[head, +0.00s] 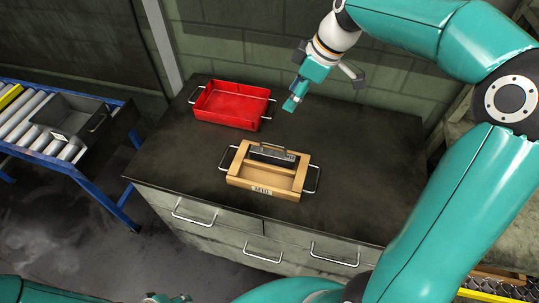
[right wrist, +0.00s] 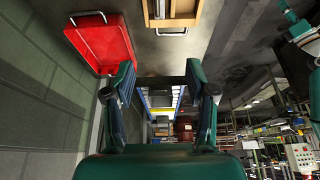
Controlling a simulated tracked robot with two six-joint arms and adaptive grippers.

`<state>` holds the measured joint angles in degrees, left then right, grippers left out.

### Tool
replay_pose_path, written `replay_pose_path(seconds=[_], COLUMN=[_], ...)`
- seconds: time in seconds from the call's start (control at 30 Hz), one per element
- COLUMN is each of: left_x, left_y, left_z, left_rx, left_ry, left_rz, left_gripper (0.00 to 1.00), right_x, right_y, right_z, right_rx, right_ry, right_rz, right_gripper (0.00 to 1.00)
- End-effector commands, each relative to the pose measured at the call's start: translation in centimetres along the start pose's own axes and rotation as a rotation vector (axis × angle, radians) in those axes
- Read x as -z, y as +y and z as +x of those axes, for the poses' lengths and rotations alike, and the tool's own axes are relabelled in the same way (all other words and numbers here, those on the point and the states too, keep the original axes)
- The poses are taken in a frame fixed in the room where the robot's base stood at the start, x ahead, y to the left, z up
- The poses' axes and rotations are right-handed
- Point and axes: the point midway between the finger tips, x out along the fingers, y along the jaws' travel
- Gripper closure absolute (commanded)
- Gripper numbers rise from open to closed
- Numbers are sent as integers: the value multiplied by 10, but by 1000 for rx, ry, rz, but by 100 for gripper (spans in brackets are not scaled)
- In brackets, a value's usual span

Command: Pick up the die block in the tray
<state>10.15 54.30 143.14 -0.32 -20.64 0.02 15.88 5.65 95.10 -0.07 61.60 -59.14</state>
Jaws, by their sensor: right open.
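The die block (head: 272,153), a dark grey metal piece, sits in the back part of the light wooden tray (head: 243,183). The tray has metal handles at both ends and a label on its front. In the right wrist view the wooden tray (right wrist: 185,22) is cut off by the top edge. My right gripper (head: 325,90) is open and empty, above the back of the cabinet top, behind and right of the tray, apart from the block. My left gripper (head: 165,298) barely shows at the bottom edge; its fingers are too cut off to judge.
A red tray (head: 232,103) stands behind and left on the dark cabinet top (head: 365,165); it also shows in the right wrist view (right wrist: 100,42). A grey bin (head: 75,125) sits on a roller conveyor (head: 35,135) at left. The cabinet top right of the wooden tray is clear.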

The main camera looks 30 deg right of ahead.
Motion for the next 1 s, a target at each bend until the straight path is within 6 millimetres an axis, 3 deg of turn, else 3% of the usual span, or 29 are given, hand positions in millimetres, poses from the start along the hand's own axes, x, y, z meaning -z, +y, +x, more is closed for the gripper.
replay_pose_path(seconds=[0.03, 0.5, 0.73, 1.0], left_x=[0, 0, 0, 1], left_y=[-4, -27, -27, -25], left_z=[12, 74, 75, 70], left_rx=[0, 0, 0, 0], left_ry=[0, 0, 0, 0], left_rz=[0, 1, 1, 1], left_gripper=[60, 60, 60, 60], right_x=[-7, -34, -34, -34], right_y=[1, 2, 1, 1], right_z=[11, 72, 93, 150], right_rx=[-3, -4, 0, 2], right_ry=[1, 0, -2, -3], right_rz=[4, 8, 8, 7], right_gripper=[44, 44, 44, 44])
